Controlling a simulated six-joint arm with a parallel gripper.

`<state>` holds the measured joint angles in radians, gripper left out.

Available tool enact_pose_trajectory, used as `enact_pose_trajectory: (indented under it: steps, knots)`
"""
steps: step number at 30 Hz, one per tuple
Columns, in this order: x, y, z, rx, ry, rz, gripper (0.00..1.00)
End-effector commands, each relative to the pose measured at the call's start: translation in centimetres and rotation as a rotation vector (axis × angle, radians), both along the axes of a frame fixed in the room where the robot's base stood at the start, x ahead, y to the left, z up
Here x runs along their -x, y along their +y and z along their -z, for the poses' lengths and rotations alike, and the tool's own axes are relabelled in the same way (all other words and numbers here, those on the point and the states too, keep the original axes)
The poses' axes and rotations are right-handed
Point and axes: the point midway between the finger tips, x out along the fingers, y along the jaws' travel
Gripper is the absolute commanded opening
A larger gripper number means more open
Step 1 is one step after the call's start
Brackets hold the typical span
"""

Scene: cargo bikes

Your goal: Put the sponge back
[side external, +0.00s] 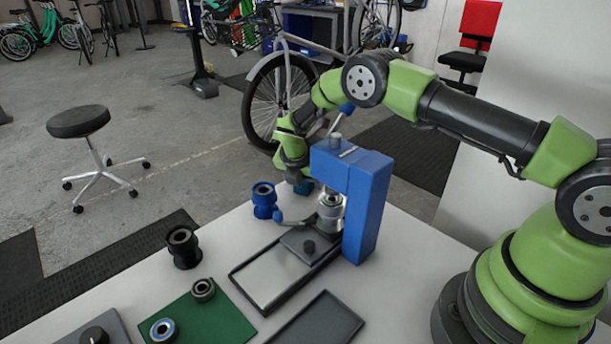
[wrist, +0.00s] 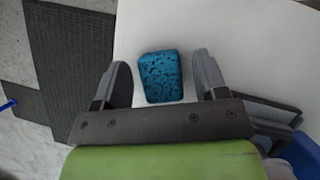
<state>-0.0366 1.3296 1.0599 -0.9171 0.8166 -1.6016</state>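The sponge (wrist: 160,78) is a blue block with dark pores, lying on the white table in the wrist view. My gripper (wrist: 161,66) is open, with one finger on each side of the sponge and a gap at both sides. In the side view a small teal-blue bit of the sponge (side external: 303,187) shows low behind the blue press, beneath my gripper. The fingers there are mostly hidden by the press, so their height above the table is hard to tell.
The blue press (side external: 367,205) stands close to my gripper. In front are a metal plate in a dark frame (side external: 262,303), an empty dark tray (side external: 318,322) and a green mat (side external: 218,318) with bearings. A blue spool (side external: 264,202) and black spool (side external: 183,247) stand left.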

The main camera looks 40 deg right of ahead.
Motion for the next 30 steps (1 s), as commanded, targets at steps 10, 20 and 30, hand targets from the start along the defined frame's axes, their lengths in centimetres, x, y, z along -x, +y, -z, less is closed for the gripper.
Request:
enact_pose_trajectory:
  steps: [10, 20, 30]
  knots:
    - [0.0, 0.0, -0.5, 0.0, 0.0, 0.0, 0.67]
    - [1.0, 2.6, -6.0, -0.001, -0.003, -0.003, 0.67]
    - [2.0, 4.8, -10.7, -0.001, 0.001, -0.001, 0.67]
